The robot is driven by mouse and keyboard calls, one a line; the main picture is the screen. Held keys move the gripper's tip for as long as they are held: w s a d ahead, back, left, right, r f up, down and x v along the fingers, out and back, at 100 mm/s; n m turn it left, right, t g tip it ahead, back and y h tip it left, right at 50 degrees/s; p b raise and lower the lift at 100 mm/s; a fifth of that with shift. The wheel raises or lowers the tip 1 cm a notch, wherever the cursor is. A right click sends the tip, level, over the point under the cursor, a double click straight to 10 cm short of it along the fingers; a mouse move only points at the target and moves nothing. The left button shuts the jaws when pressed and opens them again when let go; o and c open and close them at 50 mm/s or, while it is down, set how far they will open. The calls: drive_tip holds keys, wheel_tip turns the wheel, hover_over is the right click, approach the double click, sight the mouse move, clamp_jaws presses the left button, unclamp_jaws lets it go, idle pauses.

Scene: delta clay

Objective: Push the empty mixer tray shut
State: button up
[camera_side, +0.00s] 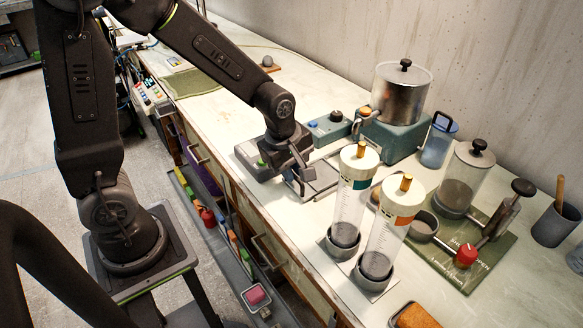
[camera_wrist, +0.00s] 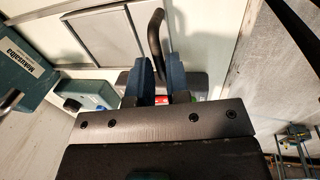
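The mixer tray (camera_side: 318,183) is a flat, pale grey, empty slide on the bench, beside a low grey unit with a green button (camera_side: 262,163). In the wrist view the tray (camera_wrist: 95,35) is a pale flat panel at upper left, with a dark curved handle (camera_wrist: 156,35) at its right. My gripper (camera_side: 297,165) is low over the tray's near end, pointing down. In the wrist view my gripper's two blue fingers (camera_wrist: 162,70) stand a little apart, right at the handle's lower end. Whether they grip the handle is unclear; the contact is hidden.
Two clear cylinders (camera_side: 347,205) with orange knobs stand close to the right of the tray. A teal machine with a metal pot (camera_side: 402,92) and a teal control box (camera_side: 328,128) stand behind.

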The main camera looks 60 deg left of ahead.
clamp_jaws()
drive_tip(key=shift+w, duration=0.1)
hover_over(330, 167)
drive_tip(key=s, duration=0.1)
drive_tip(key=shift+s, duration=0.1)
drive_tip(key=shift+o, duration=0.2)
unclamp_jaws()
drive_tip(key=o, duration=0.4)
drive_tip(key=s+r, duration=0.1)
drive_tip(key=r, duration=0.3)
drive_tip(key=s+r, duration=0.1)
drive_tip(key=r, duration=0.8)
drive_tip(key=shift+s+r, duration=0.3)
drive_tip(key=shift+s, duration=0.1)
